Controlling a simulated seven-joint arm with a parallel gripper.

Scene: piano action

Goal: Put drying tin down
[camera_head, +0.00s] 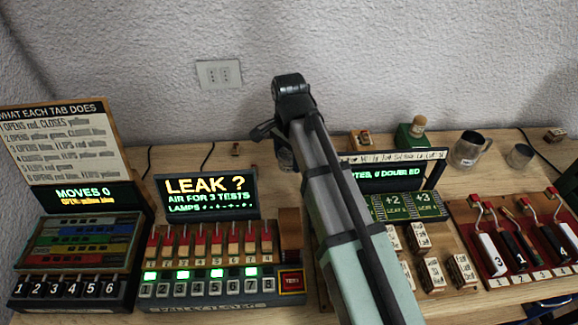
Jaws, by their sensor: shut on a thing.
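My arm rises from the bottom edge over the middle of the bench and bends at a dark joint near the wall. My gripper (266,131) shows only as a small dark part beside the arm; its fingertips are mostly hidden. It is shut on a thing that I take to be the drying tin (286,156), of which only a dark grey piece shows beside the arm. Its shape and its gap to the bench cannot be told.
The lit LEAK panel (208,193) stands left of my arm, with key rows in front. Some bare wood (180,157) shows along the wall.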

